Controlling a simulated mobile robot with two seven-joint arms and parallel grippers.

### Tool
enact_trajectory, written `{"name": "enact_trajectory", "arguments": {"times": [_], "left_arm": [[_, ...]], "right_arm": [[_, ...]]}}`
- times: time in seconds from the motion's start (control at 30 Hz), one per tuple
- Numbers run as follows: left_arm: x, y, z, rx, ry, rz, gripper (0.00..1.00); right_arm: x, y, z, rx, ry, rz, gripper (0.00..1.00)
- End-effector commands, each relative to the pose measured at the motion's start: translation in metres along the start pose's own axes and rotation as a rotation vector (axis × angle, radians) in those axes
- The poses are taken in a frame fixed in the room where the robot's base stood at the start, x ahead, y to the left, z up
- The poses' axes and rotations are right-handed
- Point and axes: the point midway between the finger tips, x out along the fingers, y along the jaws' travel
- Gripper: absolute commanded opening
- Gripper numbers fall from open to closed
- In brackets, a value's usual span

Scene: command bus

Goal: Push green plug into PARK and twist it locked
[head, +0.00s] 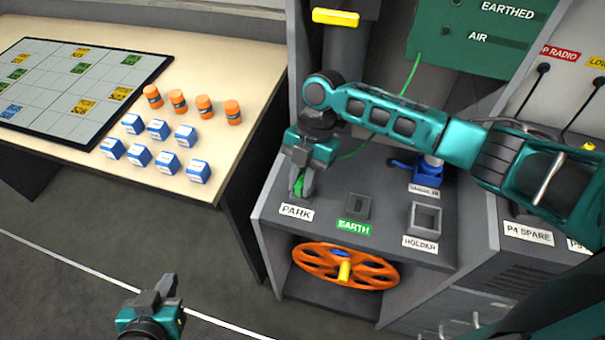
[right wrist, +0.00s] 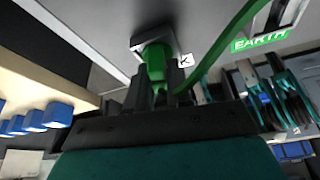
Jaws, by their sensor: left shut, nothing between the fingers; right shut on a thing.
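The green plug (right wrist: 155,62) shows in the right wrist view between my right gripper's fingers, with its front end at the grey PARK socket (right wrist: 150,38). I cannot tell how deep it sits or whether it is turned. In the head view my right gripper (head: 302,190) points down over the socket behind the PARK label (head: 296,212) and is shut on the plug, which is mostly hidden. A green cable (right wrist: 232,40) runs from the plug; in the head view it rises to the green panel. My left gripper (head: 160,290) is shut and empty at the lower left, over the floor.
The EARTH socket (head: 356,207) and HOLDER socket (head: 425,218) are right of PARK. An orange handwheel (head: 320,262) is on the front below. A table (head: 225,75) at left holds a board (head: 60,85), orange cylinders and blue-white cubes. My right arm spans the console.

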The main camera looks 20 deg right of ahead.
Motion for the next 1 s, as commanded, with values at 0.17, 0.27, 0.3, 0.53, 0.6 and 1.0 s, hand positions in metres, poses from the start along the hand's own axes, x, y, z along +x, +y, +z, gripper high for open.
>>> {"name": "enact_trajectory", "arguments": {"times": [0.17,0.27,0.3,0.53,0.6,1.0], "left_arm": [[-0.0044,0.0000,-0.0047,0.000,-0.002,0.000,0.00],[-0.0044,0.0000,-0.0045,0.000,-0.002,0.000,0.00],[-0.0043,0.0001,-0.0043,0.000,-0.002,0.000,0.00],[-0.0041,0.0001,-0.0041,0.000,-0.002,0.000,0.00],[-0.0041,0.0001,-0.0042,0.000,-0.002,0.000,0.00],[-0.0039,0.0001,-0.0045,0.000,-0.001,0.000,0.00]], "right_arm": [[0.0014,-0.0022,0.0012,0.101,-0.003,0.035,0.00],[0.0020,-0.0020,0.0018,0.117,-0.003,0.042,0.00],[0.0022,-0.0019,0.0019,0.118,-0.003,0.043,0.00],[0.0028,-0.0025,0.0022,0.142,-0.004,0.052,0.00],[0.0034,-0.0033,0.0023,0.204,-0.004,0.077,0.00],[0.0029,-0.0025,0.0024,0.442,-0.005,0.176,0.00]]}}
